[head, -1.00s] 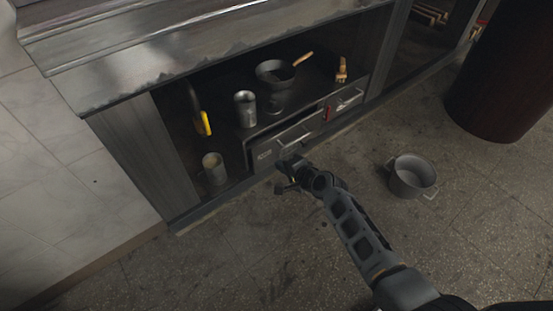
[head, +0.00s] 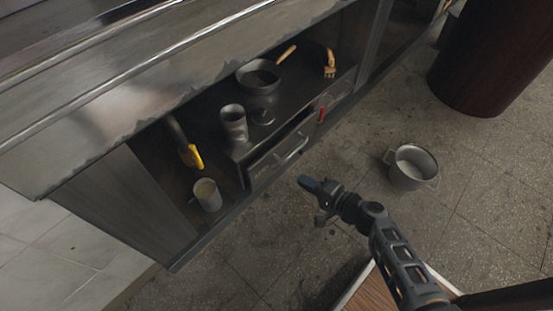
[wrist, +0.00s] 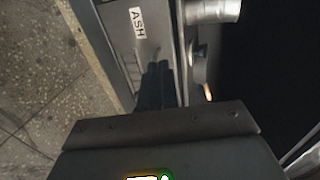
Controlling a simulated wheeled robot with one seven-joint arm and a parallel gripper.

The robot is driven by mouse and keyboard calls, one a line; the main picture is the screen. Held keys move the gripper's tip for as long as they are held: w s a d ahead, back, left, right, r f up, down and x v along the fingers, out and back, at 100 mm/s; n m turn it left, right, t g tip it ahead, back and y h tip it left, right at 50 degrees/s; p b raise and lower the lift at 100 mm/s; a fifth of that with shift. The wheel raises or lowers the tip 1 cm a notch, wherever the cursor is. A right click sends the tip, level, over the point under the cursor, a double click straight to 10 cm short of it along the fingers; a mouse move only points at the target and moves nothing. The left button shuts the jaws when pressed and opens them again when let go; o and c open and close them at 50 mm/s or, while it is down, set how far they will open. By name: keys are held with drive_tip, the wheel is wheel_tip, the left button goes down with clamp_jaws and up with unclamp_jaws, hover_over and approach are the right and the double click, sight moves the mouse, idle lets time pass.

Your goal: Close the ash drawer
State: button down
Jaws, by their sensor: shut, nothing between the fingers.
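The ash drawer (head: 268,170) is a grey metal front with a bar handle, low in the cabinet under the grill. A dark gap shows along its top edge, so it stands partly open. In the wrist view its front (wrist: 122,35) bears an ASH label. My gripper (head: 306,184) is shut and empty, in front of and below the drawer handle in the head view. In the wrist view its dark fingers (wrist: 157,88) point at the drawer front near the label; I cannot tell whether they touch it.
A second drawer (head: 338,92) with a red item (head: 321,114) is to the right. A metal cup (head: 233,122), a pan (head: 257,88) and a brush (head: 329,64) stand above. Another cup (head: 207,195) is left of the drawer. A pot (head: 412,167) sits on the floor.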

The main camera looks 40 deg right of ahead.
sight(266, 158)
drive_tip(key=b+x, duration=0.1)
drive_tip(key=x, duration=0.7)
drive_tip(key=b+x, duration=0.1)
drive_tip(key=x, duration=0.4)
drive_tip(key=shift+w+r+b, duration=0.15)
drive_tip(key=shift+r+b, duration=0.15)
drive_tip(key=shift+r, duration=0.1)
drive_tip(key=shift+w, duration=0.3)
